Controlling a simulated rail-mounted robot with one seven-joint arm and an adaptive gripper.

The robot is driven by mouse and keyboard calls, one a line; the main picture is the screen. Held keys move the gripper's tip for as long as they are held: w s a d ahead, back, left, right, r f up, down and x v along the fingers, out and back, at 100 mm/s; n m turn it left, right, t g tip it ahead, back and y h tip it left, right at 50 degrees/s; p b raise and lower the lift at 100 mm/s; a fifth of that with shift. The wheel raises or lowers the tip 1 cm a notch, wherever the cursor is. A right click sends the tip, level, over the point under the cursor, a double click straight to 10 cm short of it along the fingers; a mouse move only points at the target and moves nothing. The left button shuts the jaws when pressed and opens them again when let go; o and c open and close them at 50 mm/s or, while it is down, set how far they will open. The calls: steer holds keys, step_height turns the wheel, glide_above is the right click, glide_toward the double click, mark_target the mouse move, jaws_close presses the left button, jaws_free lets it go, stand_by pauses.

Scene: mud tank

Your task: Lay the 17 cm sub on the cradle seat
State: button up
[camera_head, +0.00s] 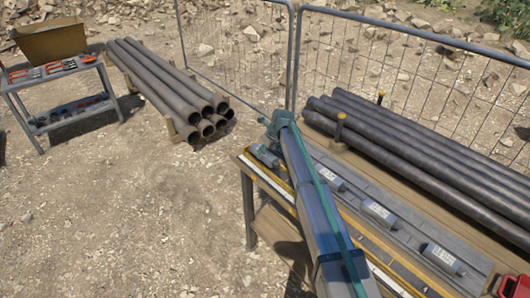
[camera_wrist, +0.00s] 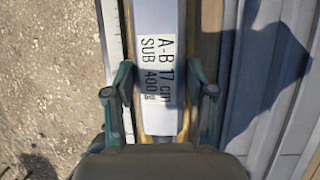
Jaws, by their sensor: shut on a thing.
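The 17 cm sub (camera_wrist: 160,25) is a grey body with a white label reading "A-B 17 cm SUB 400 g", running up the middle of the wrist view. My gripper (camera_wrist: 164,88) is shut on it, one finger on each side. In the camera_head view my arm hides the fingers; a short grey cylinder (camera_head: 264,155) beside my wrist looks like this sub. Under the sub, yellow edges of a long rail (camera_head: 390,272) show, with a white ruled strip (camera_wrist: 112,35) at its left. I cannot tell whether the sub touches it, nor pick out the cradle seat.
Several labelled grey pieces, one (camera_head: 380,211) mid-row, lie along a grey tray (camera_head: 408,232) on the bench. Long dark pipes (camera_head: 420,140) lie behind it, before a wire fence (camera_head: 400,60). Stacked pipes (camera_head: 165,85) and a tool cart (camera_head: 60,85) stand left; gravel between is clear.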

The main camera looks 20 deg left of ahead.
mark_target(265, 152)
steer(key=shift+f, duration=0.45)
stand_by(0.3)
steer(key=o, duration=1.6)
steer(key=shift+o, duration=0.3)
steer(key=shift+o, duration=1.2)
steer(key=shift+r, duration=0.15)
steer(key=shift+r+p, duration=2)
steer(key=shift+r, duration=1.35)
